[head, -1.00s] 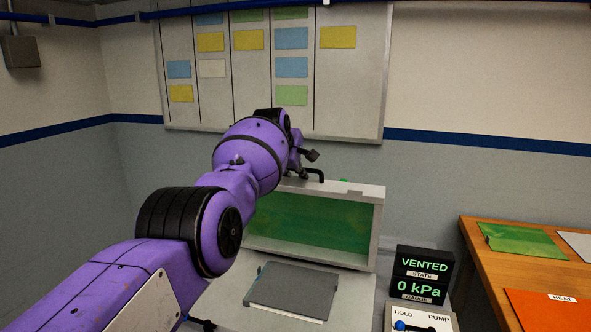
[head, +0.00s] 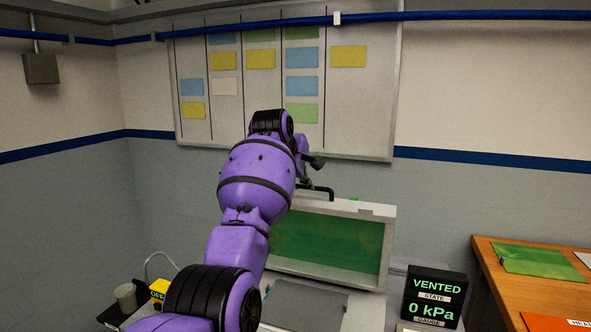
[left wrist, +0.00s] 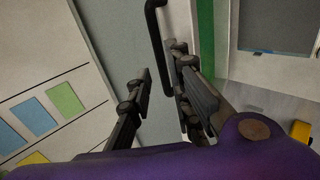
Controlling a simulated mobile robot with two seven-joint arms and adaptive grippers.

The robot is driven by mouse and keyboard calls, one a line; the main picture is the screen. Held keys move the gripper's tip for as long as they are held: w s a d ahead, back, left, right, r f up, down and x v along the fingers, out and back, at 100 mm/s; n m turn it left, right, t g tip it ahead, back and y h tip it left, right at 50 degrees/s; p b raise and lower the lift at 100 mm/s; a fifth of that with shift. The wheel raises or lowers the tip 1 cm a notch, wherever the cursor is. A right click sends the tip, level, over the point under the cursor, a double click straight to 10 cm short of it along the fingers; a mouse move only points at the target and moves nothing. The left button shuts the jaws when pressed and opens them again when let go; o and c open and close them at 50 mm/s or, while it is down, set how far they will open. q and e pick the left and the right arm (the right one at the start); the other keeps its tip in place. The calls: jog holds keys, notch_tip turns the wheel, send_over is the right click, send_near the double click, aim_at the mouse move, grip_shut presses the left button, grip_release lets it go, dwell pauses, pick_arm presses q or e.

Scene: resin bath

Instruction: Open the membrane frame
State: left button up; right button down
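The membrane frame (head: 378,209) stands raised and steep at the back of the pale bed, with its green membrane (head: 325,243) facing me. Its black handle (head: 320,190) is on the top edge; it also shows in the left wrist view (left wrist: 153,22). My left gripper (head: 311,168) is at the top of the frame, close to the handle. In the left wrist view its fingers (left wrist: 162,75) are apart, with nothing seen clamped between them. The handle lies just beyond the fingertips; whether a finger touches it I cannot tell. My right gripper is not in view.
A grey sheet (head: 310,301) lies on the bed. The gauge box (head: 435,296) reads VENTED, 0 kPa. A wooden table (head: 490,262) with a green sheet (head: 540,261) is at right. A cup (head: 126,297) and a yellow box (head: 158,289) are at lower left.

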pick_arm(q)
jog(key=v, duration=0.5)
jog(key=shift+s+r, duration=0.1)
jog(key=shift+r, duration=0.1)
